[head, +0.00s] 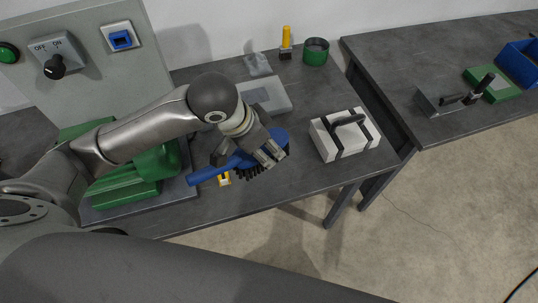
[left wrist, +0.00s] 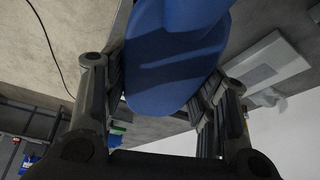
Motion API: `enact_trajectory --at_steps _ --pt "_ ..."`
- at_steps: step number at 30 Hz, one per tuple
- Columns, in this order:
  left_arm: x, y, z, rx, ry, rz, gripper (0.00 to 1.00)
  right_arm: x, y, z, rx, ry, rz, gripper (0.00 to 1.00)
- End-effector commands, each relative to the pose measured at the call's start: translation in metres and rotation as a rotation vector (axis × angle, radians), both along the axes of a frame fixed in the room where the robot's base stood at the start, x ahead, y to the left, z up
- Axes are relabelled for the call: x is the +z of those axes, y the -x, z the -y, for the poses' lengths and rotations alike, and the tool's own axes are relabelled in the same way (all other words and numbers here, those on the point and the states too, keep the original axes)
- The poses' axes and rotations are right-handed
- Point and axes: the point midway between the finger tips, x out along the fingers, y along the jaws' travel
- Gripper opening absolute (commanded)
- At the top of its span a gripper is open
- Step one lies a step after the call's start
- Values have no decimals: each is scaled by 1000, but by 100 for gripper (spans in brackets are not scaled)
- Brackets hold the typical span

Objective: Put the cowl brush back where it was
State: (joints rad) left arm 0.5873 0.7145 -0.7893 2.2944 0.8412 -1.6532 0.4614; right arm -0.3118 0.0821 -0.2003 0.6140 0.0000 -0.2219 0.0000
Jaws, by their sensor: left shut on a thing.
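The cowl brush, with a blue body and dark bristles, shows in the head view (head: 212,172) over the front part of the grey table. Its bristles point down and its handle reaches toward the lower left. My left gripper (head: 256,150) is shut on the brush, with its fingers over the wide head end. In the left wrist view the blue brush (left wrist: 178,65) fills the space between the two fingers of my left gripper (left wrist: 165,90). I cannot tell whether the bristles touch the table. My right gripper is not in view.
A green machine (head: 130,190) stands left below a control panel (head: 85,40). A white case (head: 328,142) with a dark handle sits right of the brush. A pale box (head: 272,98), green cup (head: 316,54) and yellow-handled tool (head: 286,38) stand behind. A yellow item (head: 224,180) lies near the brush.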

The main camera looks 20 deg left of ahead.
Motion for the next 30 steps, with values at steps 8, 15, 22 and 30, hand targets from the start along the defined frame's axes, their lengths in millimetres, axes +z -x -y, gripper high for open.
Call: enact_trajectory --at_steps 8,15,22,30 --pt "-26 24 28 -277 2 0 31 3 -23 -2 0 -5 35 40" --pt "-38 7 22 -314 -4 0 31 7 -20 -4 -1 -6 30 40" --pt "-58 -37 4 -313 -3 0 31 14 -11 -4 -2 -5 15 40" --pt "-93 -76 -11 -314 -1 -1 31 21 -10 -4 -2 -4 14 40"
